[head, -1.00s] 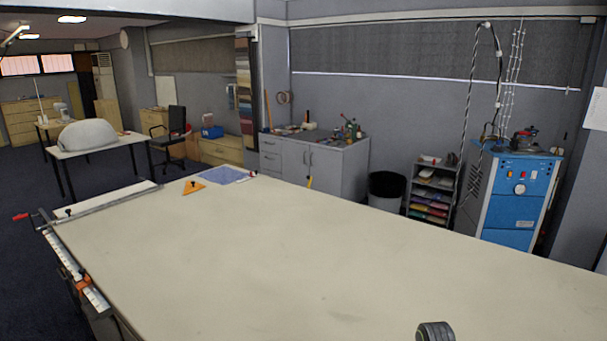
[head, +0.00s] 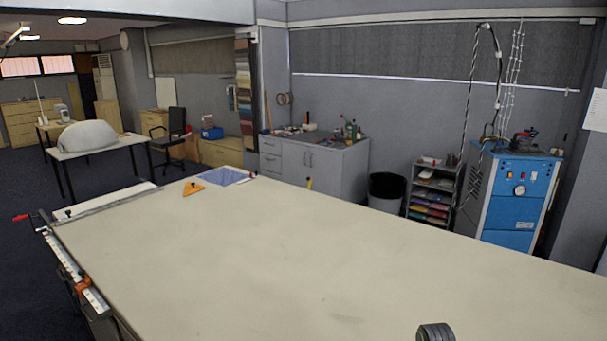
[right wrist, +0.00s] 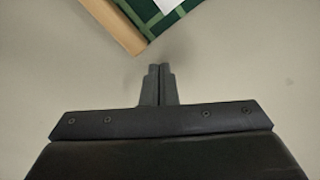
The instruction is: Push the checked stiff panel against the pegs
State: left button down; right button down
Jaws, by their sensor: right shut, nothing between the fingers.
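In the right wrist view, part of a dark green piece with lighter green crossing lines (right wrist: 143,12) shows at the top; it looks like the checked panel. A tan wooden-looking strip (right wrist: 108,22) runs along its left side, and a white patch (right wrist: 167,4) lies at the top edge. Most of the piece is outside the picture. My right gripper (right wrist: 159,68) is shut and empty, its fingertips a little short of the green piece's near corner, with bare table between. I cannot make out the panel or any pegs in the head view. My left gripper is not in view.
The long cream table (head: 300,270) is mostly bare. At its far end lie an orange triangle (head: 193,189), a blue sheet (head: 225,176) and a metal rail (head: 110,200). A white ruler-like strip (head: 75,275) runs along the left edge.

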jog(key=shift+f+b, duration=0.35)
jog(key=shift+f, duration=0.25)
dwell(0.4)
jog(key=shift+r+p, duration=0.25)
jog(key=shift+p, duration=0.35)
jog(key=shift+s+a+f+p, duration=0.1)
jog(key=shift+s+a+p, duration=0.5)
jog(key=shift+s+p, duration=0.5)
dwell(0.5)
jog(key=shift+w+d+r+p, duration=0.1)
jog(key=shift+w+r+p, duration=0.15)
jog(key=shift+r+p, duration=0.35)
jog(key=shift+w+d+r+p, duration=0.1)
jog(key=shift+w+r+p, duration=0.1)
jog(key=shift+r+p, duration=0.35)
jog(key=shift+w+r, duration=0.1)
jog(key=shift+r, duration=0.05)
jog(key=shift+w+d+r, duration=0.1)
jog(key=shift+w+r, duration=0.05)
jog(key=shift+r, duration=0.45)
jog(key=shift+w+d+r, duration=0.15)
jog(key=shift+r, duration=0.4)
jog(key=shift+w+d+r, duration=0.1)
jog(key=shift+w+r, duration=0.05)
jog(key=shift+r, duration=0.45)
